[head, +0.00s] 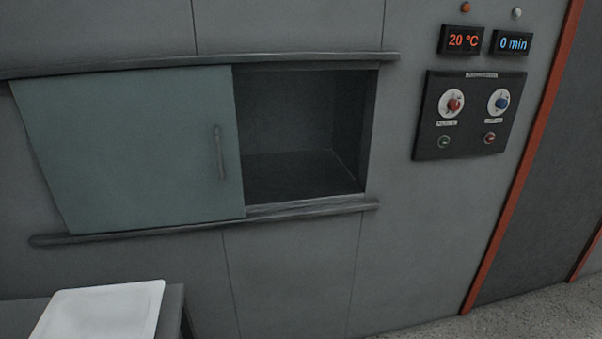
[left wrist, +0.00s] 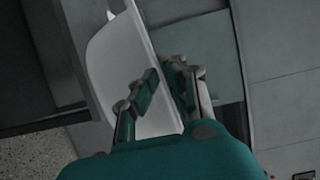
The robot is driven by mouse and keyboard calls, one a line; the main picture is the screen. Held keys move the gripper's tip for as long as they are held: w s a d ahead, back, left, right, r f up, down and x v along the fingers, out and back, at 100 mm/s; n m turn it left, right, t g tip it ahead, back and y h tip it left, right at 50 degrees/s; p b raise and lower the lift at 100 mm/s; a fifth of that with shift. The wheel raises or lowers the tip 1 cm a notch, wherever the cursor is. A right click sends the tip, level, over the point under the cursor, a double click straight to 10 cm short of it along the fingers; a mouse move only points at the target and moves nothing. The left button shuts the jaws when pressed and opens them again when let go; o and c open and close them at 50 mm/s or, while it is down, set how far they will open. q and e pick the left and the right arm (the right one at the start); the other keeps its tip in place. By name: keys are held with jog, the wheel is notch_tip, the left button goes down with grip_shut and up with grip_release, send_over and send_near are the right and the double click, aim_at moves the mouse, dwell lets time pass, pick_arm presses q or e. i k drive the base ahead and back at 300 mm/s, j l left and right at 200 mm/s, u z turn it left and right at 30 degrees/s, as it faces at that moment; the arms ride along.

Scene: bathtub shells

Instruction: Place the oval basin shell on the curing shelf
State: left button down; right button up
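A white shell (head: 105,312) with rounded corners lies on a dark table at the lower left of the head view, cut off by the frame. It looks more rectangular than oval there. In the left wrist view the white shell (left wrist: 108,60) has its long edge running between the fingers of my left gripper (left wrist: 166,88). The fingers stand apart, one on each side of that edge; I cannot tell whether they touch it. My right gripper is in neither view. No shelf marked as the curing shelf shows; a dark, empty recess (head: 295,125) opens in the wall.
A grey-green sliding door (head: 130,150) with a handle covers the left of the recess, between two rails. A control panel (head: 468,115) is at the upper right, under displays reading 20 °C and 0 min. The dark table (head: 172,310) stands at the lower left. Floor shows lower right.

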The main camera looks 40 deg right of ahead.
aim_at(286, 174)
jog(key=k+l, duration=0.1)
jog(key=l, duration=0.6)
jog(key=k+l, duration=0.1)
jog(key=l, duration=0.65)
jog(key=k+l, duration=0.1)
jog(key=l, duration=0.6)
jog(key=k+l, duration=0.1)
jog(key=l, duration=0.6)
